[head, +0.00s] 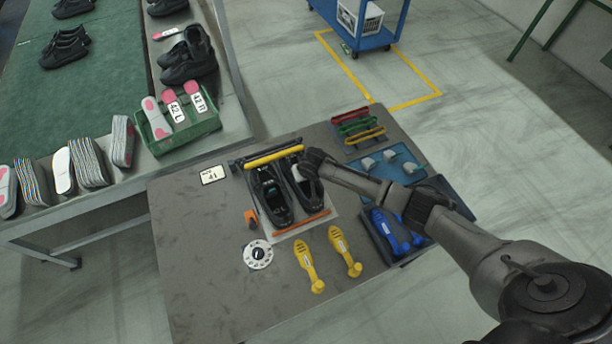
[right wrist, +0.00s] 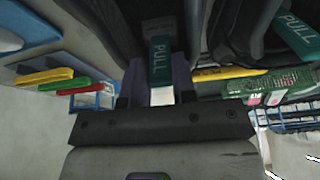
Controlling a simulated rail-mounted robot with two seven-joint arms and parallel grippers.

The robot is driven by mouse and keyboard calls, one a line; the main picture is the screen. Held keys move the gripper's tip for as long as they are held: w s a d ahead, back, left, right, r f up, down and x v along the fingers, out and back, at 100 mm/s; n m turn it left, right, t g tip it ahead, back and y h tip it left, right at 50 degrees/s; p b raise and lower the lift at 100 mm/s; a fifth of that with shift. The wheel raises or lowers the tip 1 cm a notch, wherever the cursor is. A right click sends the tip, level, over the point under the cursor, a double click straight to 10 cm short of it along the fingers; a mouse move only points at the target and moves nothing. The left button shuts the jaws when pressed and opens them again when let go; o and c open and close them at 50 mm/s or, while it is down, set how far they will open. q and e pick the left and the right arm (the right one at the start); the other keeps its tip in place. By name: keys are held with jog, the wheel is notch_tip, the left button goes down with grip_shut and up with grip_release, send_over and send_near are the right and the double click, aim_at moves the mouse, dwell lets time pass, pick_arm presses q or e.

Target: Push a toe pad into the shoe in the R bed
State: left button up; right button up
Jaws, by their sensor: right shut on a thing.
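Two black shoes sit side by side in a bed on the grey table, the left shoe (head: 272,200) and the right shoe (head: 309,196). My right gripper (head: 312,158) is at the upper end of the right shoe, partly covering its opening. In the right wrist view it is shut on a toe pad with a green PULL tab (right wrist: 161,60), between dark shoe walls. How deep the pad sits is hidden. A second PULL tab (right wrist: 300,35) shows in the other shoe. More pale toe pads (head: 390,157) lie in a blue tray (head: 441,190). My left gripper is out of view.
A yellow bar (head: 275,157) and an orange bar (head: 301,224) bound the bed. Yellow tools (head: 309,266), a white dial (head: 258,255) and blue tools (head: 390,232) lie near it. Coloured clips (head: 355,125) lie behind.

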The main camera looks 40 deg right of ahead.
jog(key=shift+w, duration=0.1)
jog(key=o, duration=0.9)
jog(key=shift+c, duration=0.2)
jog(key=shift+a+r, duration=0.1)
dwell(0.4)
jog(key=shift+s+a+r+p, duration=0.1)
jog(key=shift+s+r+p, duration=0.1)
jog(key=shift+s+p, duration=0.5)
jog(key=shift+s+a+r+p, duration=0.15)
jog(key=shift+s+p, duration=0.25)
jog(key=shift+p, duration=0.55)
